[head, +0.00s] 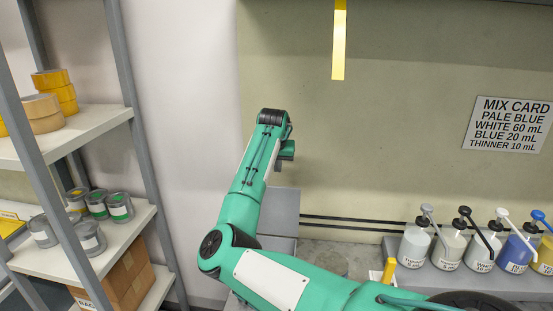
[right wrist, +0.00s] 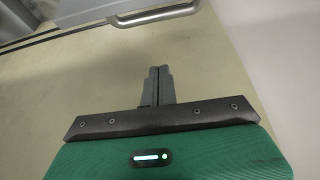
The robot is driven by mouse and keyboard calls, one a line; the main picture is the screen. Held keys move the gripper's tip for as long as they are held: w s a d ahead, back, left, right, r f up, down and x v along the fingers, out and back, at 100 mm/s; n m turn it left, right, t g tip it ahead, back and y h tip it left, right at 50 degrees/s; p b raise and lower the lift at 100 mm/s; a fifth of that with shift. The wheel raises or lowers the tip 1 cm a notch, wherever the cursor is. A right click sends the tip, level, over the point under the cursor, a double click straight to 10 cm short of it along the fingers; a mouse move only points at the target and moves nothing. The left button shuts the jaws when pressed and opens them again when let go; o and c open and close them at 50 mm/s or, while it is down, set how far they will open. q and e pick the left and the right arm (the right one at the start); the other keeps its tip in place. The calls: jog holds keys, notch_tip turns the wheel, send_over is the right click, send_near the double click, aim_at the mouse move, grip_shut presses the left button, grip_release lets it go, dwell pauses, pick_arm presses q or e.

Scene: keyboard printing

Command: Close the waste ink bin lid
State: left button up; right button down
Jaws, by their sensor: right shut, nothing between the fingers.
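My right gripper (right wrist: 158,72) is shut and empty, its two dark fingers pressed together in the right wrist view. In the head view my right arm reaches up from the lower right, and its wrist hides most of the gripper. A grey box-like shape (head: 284,207), perhaps the waste ink bin or its lid, stands below and behind the wrist, partly covered by my arm. In the right wrist view a grey metal edge with a bar handle (right wrist: 157,15) crosses the top, apart from the fingertips. I cannot tell the lid's angle. My left gripper is not in view.
A shelf rack (head: 85,133) with tape rolls, cans and a cardboard box stands at the left. Several pump bottles (head: 413,246) line a grey ledge at the right. A mix card (head: 508,124) and a yellow strip (head: 339,42) are by the wall.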

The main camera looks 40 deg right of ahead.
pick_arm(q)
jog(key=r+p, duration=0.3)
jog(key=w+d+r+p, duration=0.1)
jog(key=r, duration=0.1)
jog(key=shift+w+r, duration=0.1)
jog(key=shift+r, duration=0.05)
pick_arm(e)
jog(key=f, duration=0.4)
jog(key=s+a+f, duration=0.1)
jog(key=shift+f, duration=0.4)
jog(key=shift+w+a, duration=0.1)
